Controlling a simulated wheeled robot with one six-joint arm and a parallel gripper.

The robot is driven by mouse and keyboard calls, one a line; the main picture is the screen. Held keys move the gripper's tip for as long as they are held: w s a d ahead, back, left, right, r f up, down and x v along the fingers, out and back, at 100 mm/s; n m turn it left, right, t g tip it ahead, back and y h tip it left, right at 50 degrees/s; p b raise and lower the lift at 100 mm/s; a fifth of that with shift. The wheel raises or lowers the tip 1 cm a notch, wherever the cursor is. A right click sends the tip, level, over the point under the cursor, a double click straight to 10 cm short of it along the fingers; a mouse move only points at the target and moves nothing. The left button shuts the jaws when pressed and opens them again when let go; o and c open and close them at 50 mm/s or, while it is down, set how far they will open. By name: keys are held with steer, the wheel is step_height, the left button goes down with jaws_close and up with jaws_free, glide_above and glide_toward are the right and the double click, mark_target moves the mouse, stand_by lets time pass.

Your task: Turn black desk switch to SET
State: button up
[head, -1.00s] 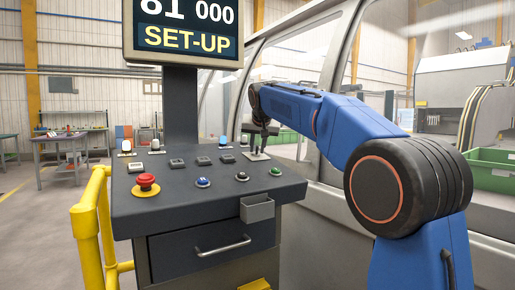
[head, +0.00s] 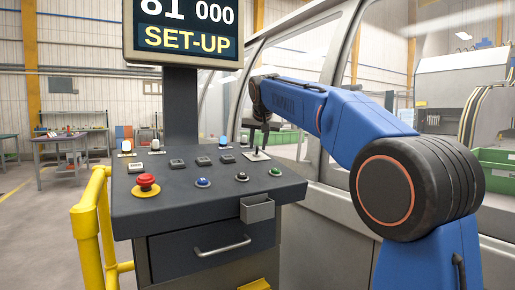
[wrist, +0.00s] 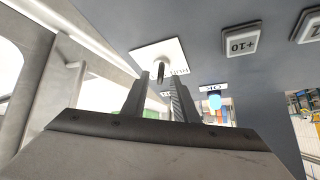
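The black desk switch shows in the wrist view as a small dark lever (wrist: 161,72) on a white square plate (wrist: 147,52). In the head view its plate (head: 257,156) lies at the back right of the grey desk. Small lettering on the plate is partly hidden by a finger, and I cannot read the lever's setting. My gripper (head: 260,140) points down above the plate. In the wrist view its two fingers are apart, with the lever showing between their tips; I cannot tell whether they touch it.
The desk also bears a red emergency button (head: 146,183), a blue button (head: 202,183), a black button (head: 242,177), a green button (head: 275,171) and several keys. A screen (head: 185,38) reading SET-UP stands behind. A yellow rail (head: 86,222) is at the left; the glazed machine wall at the right.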

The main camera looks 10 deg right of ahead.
steer(key=v, duration=1.4)
steer(key=shift+s+r, duration=0.25)
steer(key=shift+s, duration=0.05)
steer(key=s+d+f+n+g, duration=0.1)
steer(key=s+d+f, duration=0.3)
steer(key=s+f, duration=1.7)
steer(key=s+d+f+n+g+y, duration=0.1)
steer(key=s+d+f+n+g, duration=0.1)
steer(key=s+f, duration=2)
step_height(320, 180, down, 6)
steer(key=shift+s+d+r+g, duration=0.15)
steer(key=shift+d+g, duration=0.45)
steer(key=shift+d, duration=0.5)
